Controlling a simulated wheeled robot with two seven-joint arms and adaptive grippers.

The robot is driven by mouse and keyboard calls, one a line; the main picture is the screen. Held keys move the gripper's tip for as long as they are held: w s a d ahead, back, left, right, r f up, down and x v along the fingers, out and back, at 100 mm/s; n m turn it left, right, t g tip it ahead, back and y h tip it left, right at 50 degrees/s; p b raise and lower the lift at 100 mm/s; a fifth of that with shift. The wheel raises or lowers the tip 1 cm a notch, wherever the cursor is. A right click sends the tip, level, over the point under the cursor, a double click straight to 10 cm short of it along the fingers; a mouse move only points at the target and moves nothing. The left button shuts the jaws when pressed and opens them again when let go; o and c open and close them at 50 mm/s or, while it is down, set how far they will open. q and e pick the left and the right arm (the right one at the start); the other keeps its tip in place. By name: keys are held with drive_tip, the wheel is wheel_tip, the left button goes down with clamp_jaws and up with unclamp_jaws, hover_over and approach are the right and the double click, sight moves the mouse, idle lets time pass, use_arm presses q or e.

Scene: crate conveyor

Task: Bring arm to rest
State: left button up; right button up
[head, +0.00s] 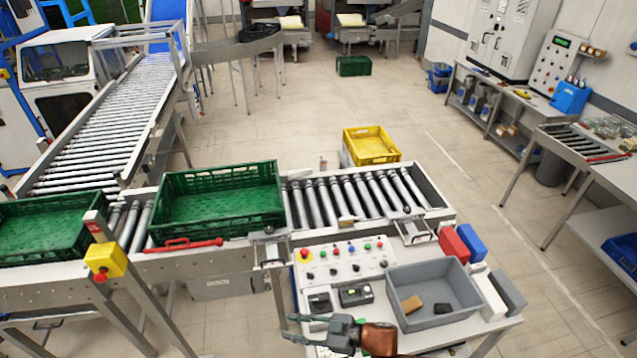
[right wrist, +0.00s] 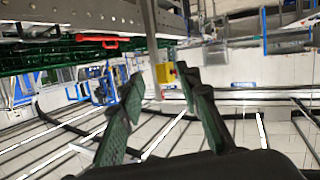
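My right gripper (head: 291,328) is at the bottom middle of the head view, pointing left beside the control panel table (head: 408,338). Its two green-grey fingers are apart with nothing between them. In the right wrist view the open fingers (right wrist: 160,84) also show empty, with floor and rails behind them. The brown-orange wrist of my right arm shows at the bottom edge. My left gripper is not in view.
Green crates (head: 218,168) sit on the roller conveyor (head: 365,198). A grey bin (head: 432,322) with two small blocks and a button panel (head: 342,262) stand on the table near my right gripper. A yellow crate (head: 371,146) is behind the conveyor. Open floor lies beyond.

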drive_tip(key=w+d+r+m+t+h, duration=0.2)
drive_tip(key=w+d+m+t+h, duration=0.15)
drive_tip(key=d+m+t, duration=0.3)
drive_tip(key=s+d+f+m+h, duration=0.2)
drive_tip(key=d+m+h, duration=0.1)
drive_tip(key=d, duration=0.5)
drive_tip(key=s+d+f+m+h, duration=0.2)
drive_tip(key=d+f+h, duration=0.15)
drive_tip(key=d, duration=0.45)
drive_tip(key=s+d+f+m+g+h, duration=0.2)
drive_tip(key=s+d+f+g+h, duration=0.1)
drive_tip(key=s+d, duration=0.7)
drive_tip(key=s+d+f+m+g+h, duration=0.2)
drive_tip(key=s+d+f+m+g, duration=0.15)
drive_tip(key=s+d, duration=0.7)
wheel_tip(320, 180, down, 41)
drive_tip(key=s+a+n+g+b, duration=0.1)
drive_tip(key=s+a+b, duration=0.1)
drive_tip(key=b, duration=0.9)
drive_tip(key=s+f+g+b, duration=0.1)
drive_tip(key=s+f+b, duration=0.3)
drive_tip(key=s+f, duration=0.6)
drive_tip(key=s+f+n+b, duration=0.1)
drive_tip(key=s+f+b, duration=0.4)
drive_tip(key=s+f, duration=0.4)
wheel_tip(320, 180, down, 8)
drive_tip(key=shift+s+r+g+y, duration=0.25)
drive_tip(key=shift+s+g+y, duration=0.05)
drive_tip(key=shift+s+g, duration=0.1)
